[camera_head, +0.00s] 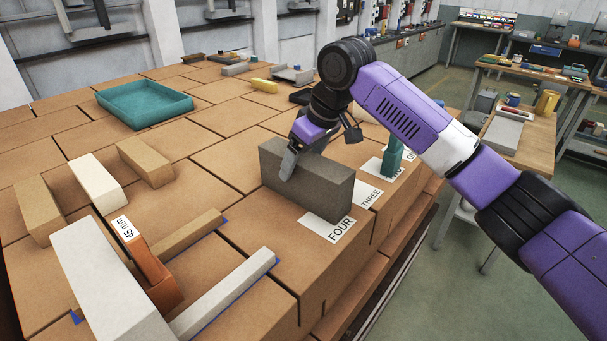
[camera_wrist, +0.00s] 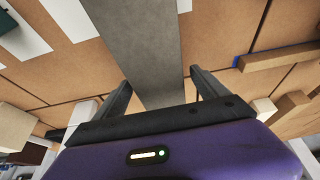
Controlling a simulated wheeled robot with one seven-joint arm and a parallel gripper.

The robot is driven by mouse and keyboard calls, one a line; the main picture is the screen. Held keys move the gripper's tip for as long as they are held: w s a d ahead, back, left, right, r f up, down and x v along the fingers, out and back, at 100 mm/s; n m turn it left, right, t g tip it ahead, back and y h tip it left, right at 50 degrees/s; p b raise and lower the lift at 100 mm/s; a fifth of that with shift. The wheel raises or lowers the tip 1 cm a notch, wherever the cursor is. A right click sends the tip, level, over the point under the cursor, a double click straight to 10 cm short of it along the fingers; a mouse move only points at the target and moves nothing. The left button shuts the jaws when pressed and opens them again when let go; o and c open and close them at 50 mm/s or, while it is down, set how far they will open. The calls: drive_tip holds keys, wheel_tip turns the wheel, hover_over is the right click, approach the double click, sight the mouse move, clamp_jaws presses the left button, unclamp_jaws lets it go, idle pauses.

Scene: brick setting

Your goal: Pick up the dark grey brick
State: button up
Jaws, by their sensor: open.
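The dark grey brick (camera_head: 321,189) stands on its long narrow side on the cardboard-brown box surface, beside the white label reading FOUR. My gripper (camera_head: 288,163) is at the brick's left part, with one finger in front of its near face. In the wrist view the grey brick (camera_wrist: 140,45) runs between the two fingers of my gripper (camera_wrist: 161,88). The fingers are open, one on each side of the brick, with visible gaps. The far finger is hidden behind the brick in the head view.
White labels FOUR (camera_head: 328,228) and THREE (camera_head: 367,194) lie near the brick. A teal tray (camera_head: 145,104) stands at the back left. Pale and tan blocks and an orange 45 mm piece (camera_head: 148,264) lie at the front left. A teal upright piece (camera_head: 392,158) stands right of the brick.

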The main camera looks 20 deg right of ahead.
drive_tip(key=shift+x, duration=1.35)
drive_tip(key=shift+c, duration=0.4)
clamp_jaws()
drive_tip(key=shift+r, duration=0.15)
